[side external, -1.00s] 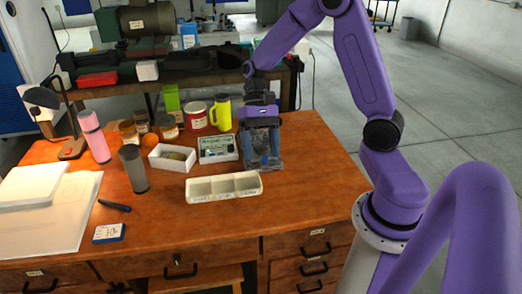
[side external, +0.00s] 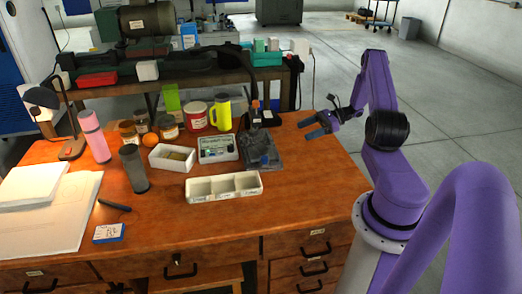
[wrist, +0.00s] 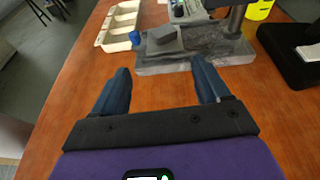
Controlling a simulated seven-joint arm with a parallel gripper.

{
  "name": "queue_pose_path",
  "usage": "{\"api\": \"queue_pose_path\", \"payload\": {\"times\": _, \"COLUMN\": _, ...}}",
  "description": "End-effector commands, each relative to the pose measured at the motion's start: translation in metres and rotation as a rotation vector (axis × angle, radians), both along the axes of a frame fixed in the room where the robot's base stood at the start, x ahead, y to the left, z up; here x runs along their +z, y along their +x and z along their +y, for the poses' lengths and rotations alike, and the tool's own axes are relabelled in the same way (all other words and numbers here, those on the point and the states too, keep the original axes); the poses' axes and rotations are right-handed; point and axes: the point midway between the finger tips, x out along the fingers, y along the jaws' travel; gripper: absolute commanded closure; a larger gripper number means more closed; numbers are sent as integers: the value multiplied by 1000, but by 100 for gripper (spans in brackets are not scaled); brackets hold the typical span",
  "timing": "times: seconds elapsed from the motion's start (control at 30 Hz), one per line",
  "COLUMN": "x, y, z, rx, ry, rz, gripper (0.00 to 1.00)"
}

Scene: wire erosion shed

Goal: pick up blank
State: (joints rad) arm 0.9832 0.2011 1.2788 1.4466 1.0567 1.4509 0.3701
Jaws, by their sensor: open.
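A small dark grey block (wrist: 164,39), which looks like the blank, rests on the grey stone base (wrist: 190,60) of a stand in the wrist view. In the side view the stand (side external: 262,157) is at the back right of the bench; the block is hard to make out there. My gripper (side external: 307,129) is open and empty, to the right of the stand and apart from it. In the wrist view its fingers (wrist: 160,68) point toward the near edge of the base, with bare wood between them.
A white compartment tray (side external: 224,187) lies in front of the stand. The bench's right part (side external: 320,165) is clear.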

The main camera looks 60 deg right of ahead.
Motion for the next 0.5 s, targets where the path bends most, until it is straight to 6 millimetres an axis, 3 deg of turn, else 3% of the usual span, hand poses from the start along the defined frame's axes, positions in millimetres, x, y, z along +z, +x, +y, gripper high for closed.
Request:
{"api": "queue_pose_path", "payload": {"times": 0.17, "x": -6, "y": 0, "z": -2, "rx": -38, "ry": 18, "rz": -3, "gripper": 25}}
{"api": "queue_pose_path", "payload": {"times": 0.5, "x": -24, "y": 41, "z": 40, "rx": -32, "ry": 17, "rz": -1, "gripper": 25}}
